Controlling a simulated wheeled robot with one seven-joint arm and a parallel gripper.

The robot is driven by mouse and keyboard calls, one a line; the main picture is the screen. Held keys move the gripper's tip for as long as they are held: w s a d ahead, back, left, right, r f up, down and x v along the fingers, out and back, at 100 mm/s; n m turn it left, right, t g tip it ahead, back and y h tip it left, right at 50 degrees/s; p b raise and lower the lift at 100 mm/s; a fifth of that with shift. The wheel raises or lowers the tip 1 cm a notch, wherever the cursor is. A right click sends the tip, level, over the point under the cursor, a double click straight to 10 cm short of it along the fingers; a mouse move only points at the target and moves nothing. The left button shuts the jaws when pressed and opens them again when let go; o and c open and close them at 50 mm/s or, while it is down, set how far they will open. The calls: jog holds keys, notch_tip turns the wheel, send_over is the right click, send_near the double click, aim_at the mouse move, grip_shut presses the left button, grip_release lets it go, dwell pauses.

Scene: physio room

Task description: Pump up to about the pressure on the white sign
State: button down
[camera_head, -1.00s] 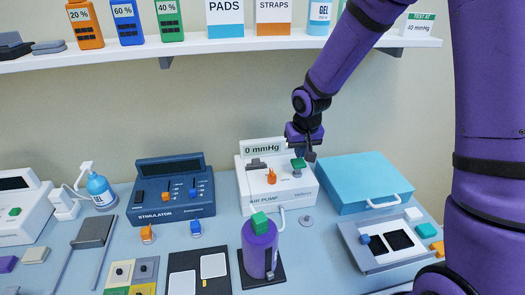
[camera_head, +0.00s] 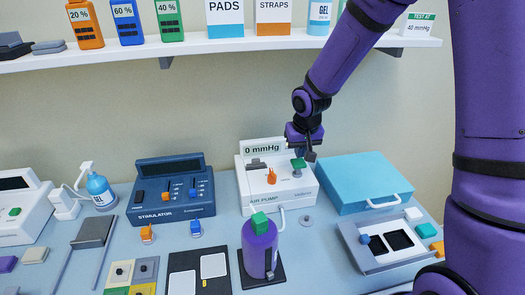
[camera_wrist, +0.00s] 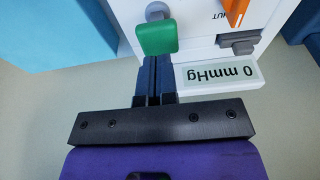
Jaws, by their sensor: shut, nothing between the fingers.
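The white air pump (camera_head: 283,193) stands on the table, and its display (camera_head: 262,149) reads 0 mmHg. A green knob or button (camera_head: 298,163) and an orange lever (camera_head: 271,177) are on its top. My gripper (camera_head: 310,155) is shut and empty, right by the green part. In the wrist view the fingertips (camera_wrist: 157,60) reach the edge of the green part (camera_wrist: 157,37); I cannot tell whether they touch it. The orange lever (camera_wrist: 237,12) is beside the word "HUT", partly cut off. The white sign (camera_head: 419,26) on the shelf reads "TEST AT 40 mmHg".
A purple cylinder (camera_head: 259,250) with a green top stands in front of the pump, near its hose. A blue case (camera_head: 362,180) is right of the pump, a stimulator (camera_head: 173,187) left. A tray (camera_head: 370,262) lies front right. The shelf (camera_head: 200,47) runs above.

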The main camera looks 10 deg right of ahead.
aim_at(299, 162)
jog(key=shift+f, duration=2.5)
jog(key=shift+r, duration=2.5)
jog(key=shift+f, duration=0.15)
jog(key=shift+f, duration=2.35)
jog(key=shift+r, duration=2.5)
jog(key=shift+f, duration=0.1)
